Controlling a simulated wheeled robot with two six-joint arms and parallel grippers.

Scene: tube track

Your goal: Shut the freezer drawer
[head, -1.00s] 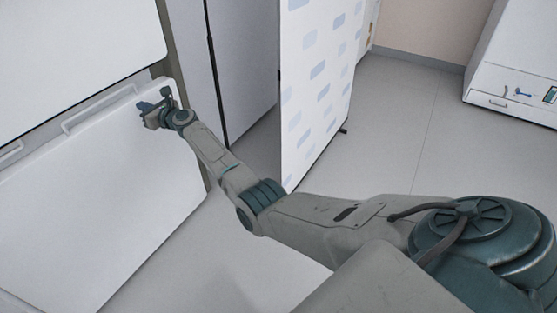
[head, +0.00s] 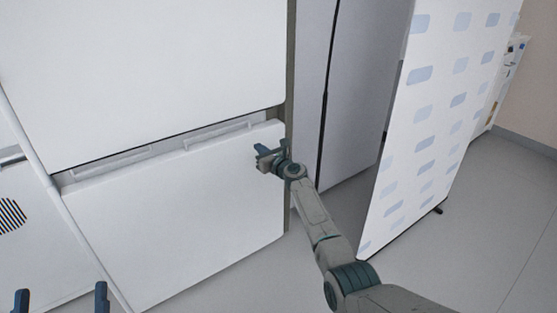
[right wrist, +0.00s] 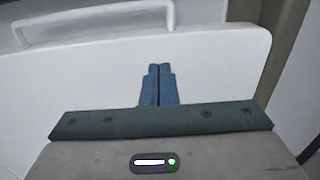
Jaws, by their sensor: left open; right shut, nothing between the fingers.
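The freezer drawer (head: 180,215) is the wide white lower front of the tall white unit in the head view. Its top edge stands out a little from the upper front, with a dark gap between them. A handle (head: 217,137) runs along its top and also shows in the right wrist view (right wrist: 95,24). My right gripper (head: 262,153) is shut and empty at the drawer's upper right corner. In the right wrist view its fingers (right wrist: 158,68) point at the white front; I cannot tell if they touch. My left gripper (head: 61,293) is open and empty at the lower left.
A white upper front (head: 140,75) is above the drawer. A white screen with blue patches (head: 430,125) stands right of the unit. A panel with a dark striped vent (head: 12,215) is at the left. Grey floor (head: 480,240) is open at the right.

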